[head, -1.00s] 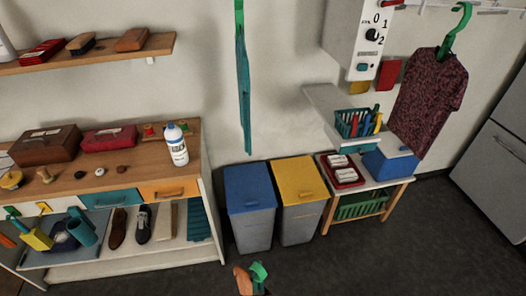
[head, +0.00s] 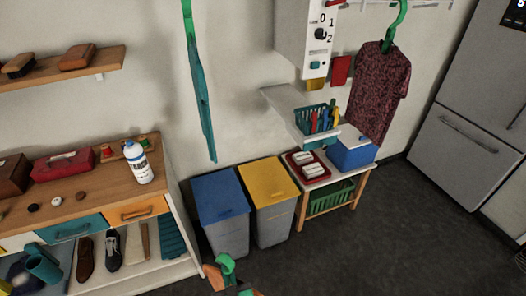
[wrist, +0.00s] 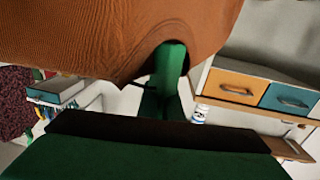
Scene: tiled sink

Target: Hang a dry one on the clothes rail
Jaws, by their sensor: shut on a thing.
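My gripper (wrist: 168,108) is shut on a green hanger (wrist: 174,62), which carries an orange-brown garment (wrist: 110,35) filling the top of the wrist view. In the head view the held hanger (head: 226,264) and bits of the orange garment (head: 214,276) show at the bottom edge; the rest is out of frame. A white clothes rail (head: 428,4) runs along the top right. A dark red patterned shirt (head: 378,92) hangs there on a green hanger (head: 396,24). A teal garment (head: 203,105) hangs edge-on from another green hanger at the left. I cannot tell which garments are dry.
A white wall box (head: 306,40) with a dial is left of the red shirt. Below stand blue (head: 220,197) and yellow (head: 268,182) lidded bins and a small table (head: 359,184). A workbench (head: 98,188) is left, a fridge (head: 462,135) right. The dark floor in front is clear.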

